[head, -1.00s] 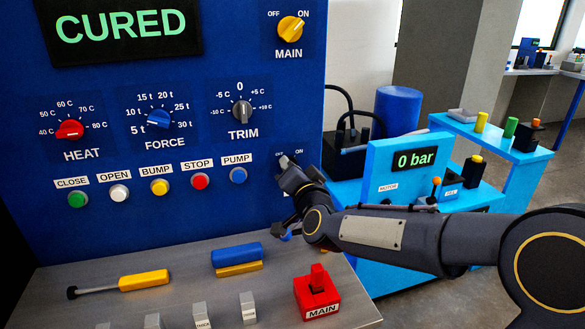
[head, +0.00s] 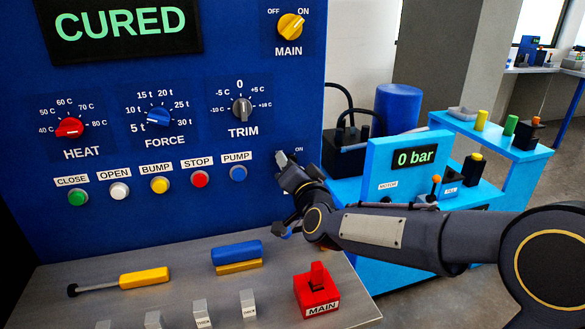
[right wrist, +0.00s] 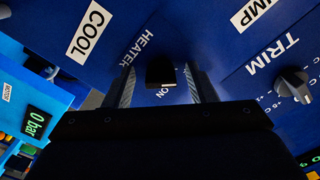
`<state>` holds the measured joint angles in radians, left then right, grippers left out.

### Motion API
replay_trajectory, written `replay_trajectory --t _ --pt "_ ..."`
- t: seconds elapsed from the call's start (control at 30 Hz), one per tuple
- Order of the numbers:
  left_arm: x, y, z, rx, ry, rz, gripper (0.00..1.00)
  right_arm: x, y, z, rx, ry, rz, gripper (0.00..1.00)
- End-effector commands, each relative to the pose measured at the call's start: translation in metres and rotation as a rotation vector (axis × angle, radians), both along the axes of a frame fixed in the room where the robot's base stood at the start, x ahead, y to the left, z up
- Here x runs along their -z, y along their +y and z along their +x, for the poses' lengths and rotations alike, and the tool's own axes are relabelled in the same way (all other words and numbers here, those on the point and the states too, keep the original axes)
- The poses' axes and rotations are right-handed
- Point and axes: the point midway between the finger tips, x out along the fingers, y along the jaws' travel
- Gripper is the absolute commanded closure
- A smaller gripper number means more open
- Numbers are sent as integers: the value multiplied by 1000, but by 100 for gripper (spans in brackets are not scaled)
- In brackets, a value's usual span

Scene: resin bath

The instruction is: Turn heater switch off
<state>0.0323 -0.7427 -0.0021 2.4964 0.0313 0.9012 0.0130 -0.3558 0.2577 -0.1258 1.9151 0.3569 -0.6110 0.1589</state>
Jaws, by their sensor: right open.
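The heater switch (right wrist: 160,72) is a small dark knob on the blue panel, below its white HEATER label in the right wrist view. The switch's exact setting is unclear. My left gripper is not in view.
The blue panel (head: 220,50) has a yellow MAIN knob (head: 290,27), a TRIM knob (head: 241,107) and a blue PUMP button (head: 238,173) near my gripper. A red MAIN switch (head: 317,290) stands on the grey shelf below. A light-blue pump unit (head: 380,160) reads 0 bar at right.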

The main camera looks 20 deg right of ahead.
Motion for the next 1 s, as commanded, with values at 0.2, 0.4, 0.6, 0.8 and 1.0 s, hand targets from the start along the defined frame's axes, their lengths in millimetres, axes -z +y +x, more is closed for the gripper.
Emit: replay_trajectory --t 0.2,0.4,0.6,0.8,1.0 --pt "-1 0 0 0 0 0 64 -1 -1 -28 -1 -2 0 49" --pt "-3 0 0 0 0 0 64 -1 -2 -61 -2 -2 1 49" --pt "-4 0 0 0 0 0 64 0 -2 -76 -1 1 -1 49" --pt "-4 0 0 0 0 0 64 0 -2 -77 -1 1 -1 49" --pt "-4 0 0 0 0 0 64 0 -2 -77 -1 1 -1 49"
